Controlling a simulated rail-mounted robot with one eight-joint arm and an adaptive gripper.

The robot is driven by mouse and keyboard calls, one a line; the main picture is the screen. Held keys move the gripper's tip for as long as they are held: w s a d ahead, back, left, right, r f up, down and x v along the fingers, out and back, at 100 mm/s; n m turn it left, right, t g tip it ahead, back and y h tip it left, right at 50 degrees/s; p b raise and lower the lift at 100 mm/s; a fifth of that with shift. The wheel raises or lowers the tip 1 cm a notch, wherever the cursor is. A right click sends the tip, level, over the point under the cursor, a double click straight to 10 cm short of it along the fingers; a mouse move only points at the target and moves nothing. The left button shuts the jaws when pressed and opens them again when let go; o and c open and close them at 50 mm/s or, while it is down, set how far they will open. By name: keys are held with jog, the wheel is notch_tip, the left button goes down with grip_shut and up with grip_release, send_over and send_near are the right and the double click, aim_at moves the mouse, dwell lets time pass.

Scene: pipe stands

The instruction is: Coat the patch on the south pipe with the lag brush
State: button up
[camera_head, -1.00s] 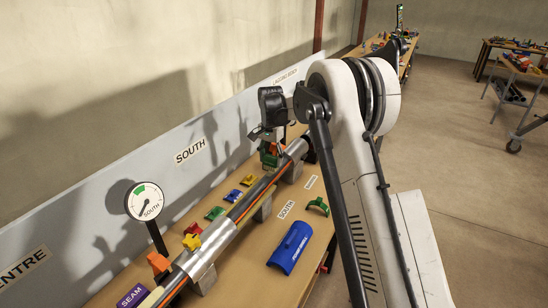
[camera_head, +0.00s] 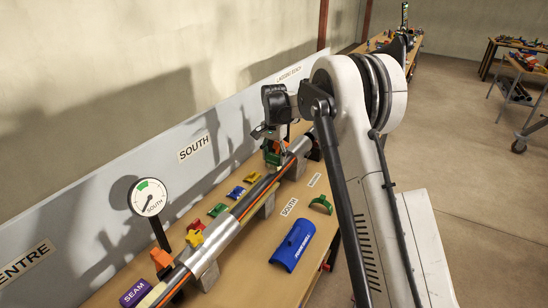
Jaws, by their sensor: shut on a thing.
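The south pipe (camera_head: 223,233) runs from the lower left to the far end of the bench. It has silver and dark grey sections and an orange stripe along its side. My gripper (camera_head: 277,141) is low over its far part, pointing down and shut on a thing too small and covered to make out. A green and orange piece (camera_head: 272,157) is at the pipe right by the fingertips. I cannot tell whether the gripper touches it. I cannot pick out the patch or the lag brush with certainty.
A SOUTH dial gauge (camera_head: 148,197) stands left of the pipe. Small coloured pieces, such as a green one (camera_head: 217,210), line the pipe's left side. A blue half-shell (camera_head: 292,246) and a green arch (camera_head: 321,203) lie on the right. The grey back panel (camera_head: 110,215) bounds the bench.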

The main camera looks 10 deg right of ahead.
jog(key=shift+f+b, duration=0.4)
jog(key=shift+f, duration=0.15)
jog(key=shift+w+d, duration=0.1)
jog(key=shift+w+d+r, duration=0.15)
jog(key=shift+w+d, duration=1)
jog(key=shift+w, duration=0.15)
jog(key=shift+s+a+b, duration=0.95)
jog(key=shift+s+a, duration=0.3)
jog(key=shift+s, duration=0.15)
jog(key=shift+w+d+f, duration=0.25)
jog(key=shift+w+d, duration=0.95)
jog(key=shift+w, duration=0.1)
jog(key=shift+s+a+b, duration=0.85)
jog(key=shift+s+a, duration=0.4)
jog(key=shift+s, duration=0.1)
jog(key=shift+w+d+r, duration=0.2)
jog(key=shift+w+d, duration=1.05)
jog(key=shift+w, duration=0.2)
jog(key=shift+s+a+f+b, duration=0.1)
jog(key=shift+s+a+b, duration=0.5)
jog(key=shift+s+a, duration=0.7)
jog(key=shift+s+d, duration=0.1)
